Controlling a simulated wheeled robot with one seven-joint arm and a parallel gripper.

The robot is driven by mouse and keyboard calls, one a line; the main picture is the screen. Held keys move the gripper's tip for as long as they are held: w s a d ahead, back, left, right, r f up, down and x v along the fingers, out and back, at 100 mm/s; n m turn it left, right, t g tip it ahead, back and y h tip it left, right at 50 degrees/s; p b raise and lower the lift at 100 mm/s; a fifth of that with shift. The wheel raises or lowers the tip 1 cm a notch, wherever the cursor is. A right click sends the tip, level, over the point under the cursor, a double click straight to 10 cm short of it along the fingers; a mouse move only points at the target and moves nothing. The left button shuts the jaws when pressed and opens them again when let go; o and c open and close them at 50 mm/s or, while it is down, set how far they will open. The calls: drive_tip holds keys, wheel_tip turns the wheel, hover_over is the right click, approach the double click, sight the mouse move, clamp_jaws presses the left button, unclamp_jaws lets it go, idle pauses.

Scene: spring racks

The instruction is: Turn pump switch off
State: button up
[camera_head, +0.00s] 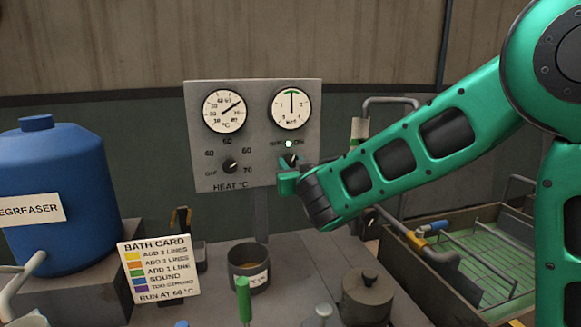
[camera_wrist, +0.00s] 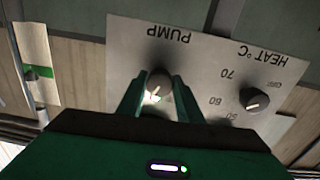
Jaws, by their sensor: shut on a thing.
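In the head view my gripper (camera_head: 291,178) is at the panel's lower right, covering the PUMP lettering and part of the switch (camera_head: 293,159).
The heat knob (camera_head: 230,166) is left of the switch. Above are a temperature gauge (camera_head: 225,110) and another gauge (camera_head: 291,108), its needle upright. Below stand a pot (camera_head: 248,281), a lidded pot (camera_head: 366,297) and a bath card (camera_head: 158,270). A blue tank (camera_head: 60,180) is at left.

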drive_tip(key=n, duration=0.6)
drive_tip(key=shift+d, duration=0.15)
drive_tip(key=n, duration=0.4)
drive_tip(key=shift+f+n, duration=0.1)
drive_tip(key=shift+n, duration=0.3)
drive_tip(key=o, duration=1)
drive_tip(key=shift+o, duration=0.2)
drive_tip(key=shift+s, duration=0.1)
drive_tip(key=s+d, duration=0.2)
drive_tip(key=s, duration=0.8)
drive_tip(key=shift+s, duration=0.15)
